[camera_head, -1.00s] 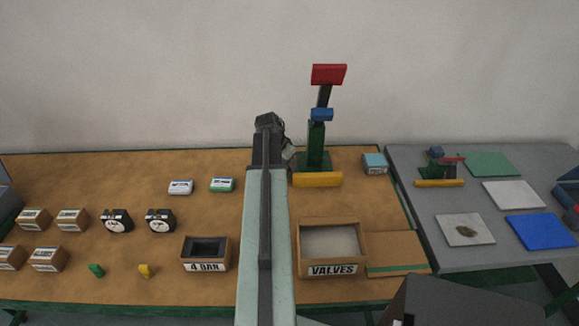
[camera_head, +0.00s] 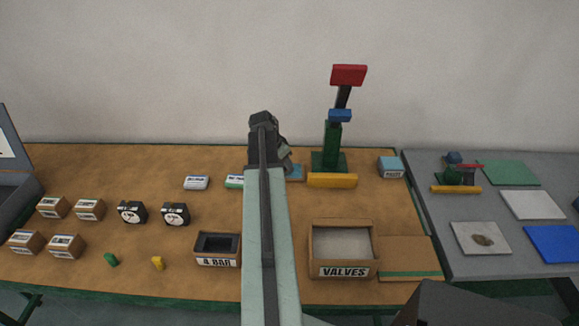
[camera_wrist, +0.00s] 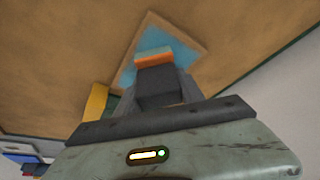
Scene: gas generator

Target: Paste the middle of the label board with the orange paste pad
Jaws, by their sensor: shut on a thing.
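My gripper (camera_wrist: 155,80) is shut on the orange paste pad (camera_wrist: 154,61), which shows as an orange strip with a pale blue-grey layer at its far side. Beyond the pad in the wrist view lies the label board (camera_wrist: 196,44), a tan-edged square with a blue middle. The pad overlaps the blue area in the picture; I cannot tell whether it touches. In the head view a small blue-and-brown part of the board (camera_head: 297,173) shows just right of my arm. My arm hides the rest, and the pad is not visible there.
A yellow block (camera_head: 332,181) and a green stand (camera_head: 331,145) with blue and red parts are right of the board. The VALVES box (camera_head: 343,224) and 4 BAR box (camera_head: 218,238) are nearer. White-and-green (camera_head: 234,181) and white-and-blue (camera_head: 196,183) blocks lie left.

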